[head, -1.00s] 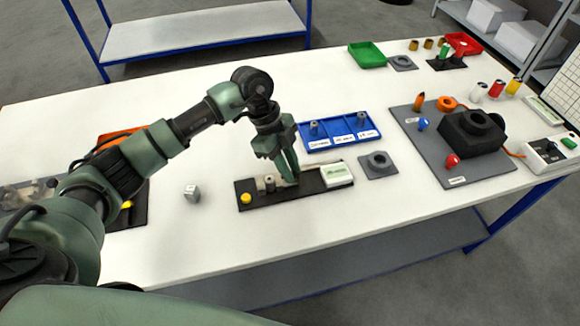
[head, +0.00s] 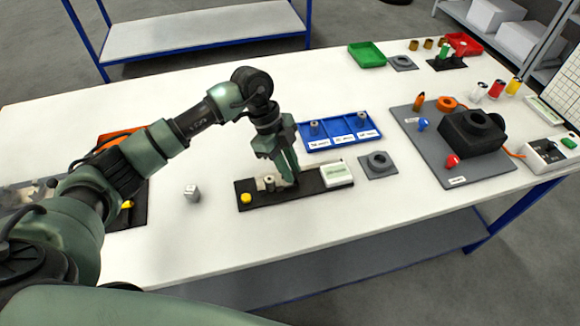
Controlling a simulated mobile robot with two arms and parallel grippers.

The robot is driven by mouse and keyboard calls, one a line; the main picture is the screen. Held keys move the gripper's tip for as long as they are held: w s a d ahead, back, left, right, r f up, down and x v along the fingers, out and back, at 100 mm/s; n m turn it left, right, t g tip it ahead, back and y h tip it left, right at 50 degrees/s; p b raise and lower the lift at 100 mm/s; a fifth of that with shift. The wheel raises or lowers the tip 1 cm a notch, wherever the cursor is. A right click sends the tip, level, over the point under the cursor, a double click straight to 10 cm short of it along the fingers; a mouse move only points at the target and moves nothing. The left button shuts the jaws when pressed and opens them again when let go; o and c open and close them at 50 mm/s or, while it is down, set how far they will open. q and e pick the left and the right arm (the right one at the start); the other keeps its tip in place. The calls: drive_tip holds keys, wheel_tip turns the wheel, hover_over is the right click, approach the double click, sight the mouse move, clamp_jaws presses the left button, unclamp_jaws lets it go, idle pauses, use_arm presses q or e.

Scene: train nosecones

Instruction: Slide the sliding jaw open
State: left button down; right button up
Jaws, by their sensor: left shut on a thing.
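A dark fixture base (head: 312,185) lies on the white table in the middle of the head view. It bears a yellow knob (head: 246,198) at its left end, a small grey metal cylinder (head: 269,181) and a white box with a display (head: 337,174) at its right end. My left gripper (head: 289,180) points down at the fixture, just right of the cylinder, and is shut on a part there. That part, likely the sliding jaw, is mostly hidden by the fingers. My right gripper is out of view.
A small grey block (head: 191,193) stands left of the fixture. A blue tray (head: 340,131) lies behind it, and a grey ring block (head: 378,164) lies to its right. A grey board (head: 475,172) with a black housing (head: 472,134) is further right. The table's front strip is clear.

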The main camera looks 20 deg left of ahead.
use_arm(q)
drive_tip(key=shift+w+d, duration=0.85)
drive_tip(key=shift+d, duration=0.3)
drive_tip(key=shift+r, duration=0.1)
drive_tip(key=c, duration=1.5)
unclamp_jaws()
drive_tip(key=shift+c, duration=0.2)
drive_tip(key=shift+d, duration=0.1)
drive_tip(key=b+v, duration=0.1)
drive_tip(key=v, duration=0.6)
drive_tip(key=shift+a+r+b, duration=0.25)
drive_tip(key=shift+b, duration=0.05)
